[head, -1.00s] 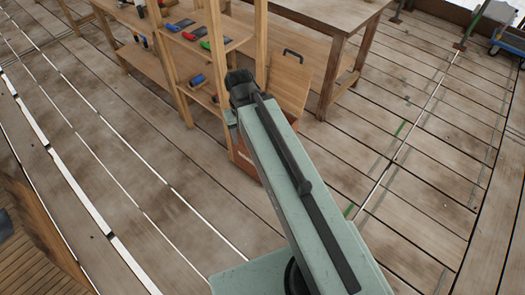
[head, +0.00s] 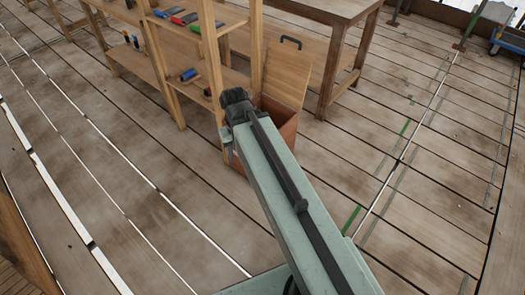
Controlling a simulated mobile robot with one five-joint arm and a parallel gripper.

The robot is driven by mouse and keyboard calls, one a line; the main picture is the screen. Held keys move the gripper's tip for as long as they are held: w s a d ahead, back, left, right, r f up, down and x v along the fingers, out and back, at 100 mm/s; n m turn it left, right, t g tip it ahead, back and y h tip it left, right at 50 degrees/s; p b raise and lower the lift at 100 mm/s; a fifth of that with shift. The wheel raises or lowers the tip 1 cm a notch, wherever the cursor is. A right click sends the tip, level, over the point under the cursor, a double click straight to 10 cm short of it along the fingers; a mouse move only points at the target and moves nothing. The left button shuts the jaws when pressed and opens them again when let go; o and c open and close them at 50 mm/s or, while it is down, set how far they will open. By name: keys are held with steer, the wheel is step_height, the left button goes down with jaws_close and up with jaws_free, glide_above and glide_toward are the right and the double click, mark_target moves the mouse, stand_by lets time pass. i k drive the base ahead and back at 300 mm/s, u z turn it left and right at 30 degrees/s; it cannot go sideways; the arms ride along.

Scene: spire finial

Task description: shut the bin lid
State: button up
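The bin (head: 288,130) is a reddish-brown box on the plank floor beside the wooden shelf, partly hidden behind my arm. Its light wooden lid (head: 287,75) stands raised, tilted up at the back, with a dark handle (head: 291,42) at its top edge. The end of my arm with my gripper (head: 236,102) is in front of the bin's left side, close to the shelf post. The fingers are not clearly visible, so I cannot tell if they are open or whether they touch anything.
A wooden shelf (head: 205,75) with several coloured-handled tools stands left of the bin, its post close to my arm. A wooden table (head: 340,12) stands behind and right. Open plank floor (head: 400,170) lies to the right and front left.

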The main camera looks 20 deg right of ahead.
mark_target(287, 69)
steer(key=u, duration=1.9)
steer(key=k, duration=0.85)
steer(key=z, duration=1.5)
steer(key=i, duration=1)
steer(key=u, duration=0.05)
